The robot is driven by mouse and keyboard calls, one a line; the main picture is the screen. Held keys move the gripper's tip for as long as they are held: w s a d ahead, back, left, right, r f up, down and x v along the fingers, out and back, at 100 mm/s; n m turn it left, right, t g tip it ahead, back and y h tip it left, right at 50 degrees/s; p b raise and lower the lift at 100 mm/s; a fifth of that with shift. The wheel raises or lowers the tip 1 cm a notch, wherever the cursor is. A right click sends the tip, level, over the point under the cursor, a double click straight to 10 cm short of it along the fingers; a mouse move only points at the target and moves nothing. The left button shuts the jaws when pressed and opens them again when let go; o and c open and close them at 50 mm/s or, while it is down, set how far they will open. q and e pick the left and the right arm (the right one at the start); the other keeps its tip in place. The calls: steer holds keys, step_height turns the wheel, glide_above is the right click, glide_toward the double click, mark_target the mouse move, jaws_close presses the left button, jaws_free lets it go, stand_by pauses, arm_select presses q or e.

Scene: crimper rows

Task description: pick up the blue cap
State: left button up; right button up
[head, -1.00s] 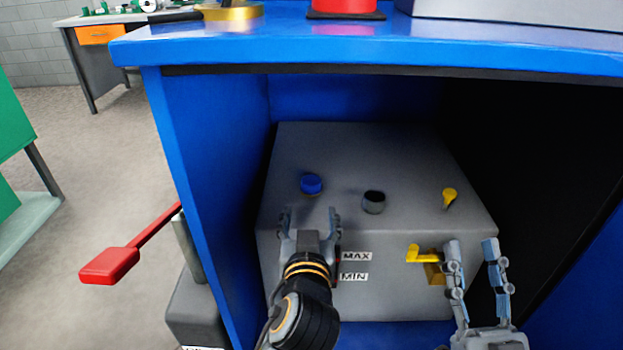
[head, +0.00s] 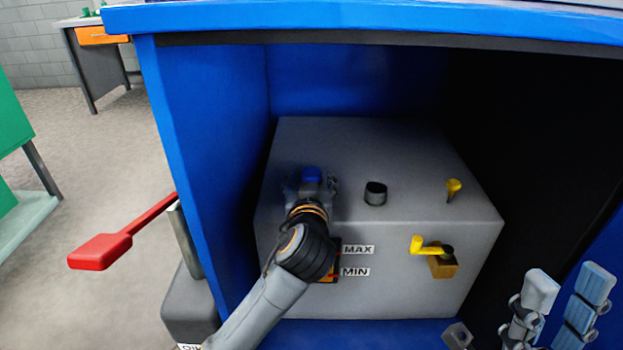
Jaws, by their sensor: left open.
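The blue cap (head: 312,174) sits on top of the grey tank (head: 400,145) inside the blue cabinet, near the tank's left side. My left gripper (head: 311,183) is right at the cap, its fingers on either side of it. The fingers are open, and the gripper body hides the lower part of the cap. I cannot tell whether the fingers touch it. My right gripper (head: 568,290) is at the lower right, in front of the cabinet, with its fingers apart and nothing between them.
A dark round cap (head: 375,194) and a yellow dipstick handle (head: 453,188) stand on the tank top. A yellow tap (head: 432,250) is on its front. The blue cabinet top (head: 380,18) overhangs above. A red lever (head: 110,248) sticks out left of the cabinet.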

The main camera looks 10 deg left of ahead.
arm_select(q)
steer(key=shift+w+a, duration=0.1)
steer(key=shift+w, duration=0.35)
steer(key=c, duration=0.8)
steer(key=shift+o, duration=0.2)
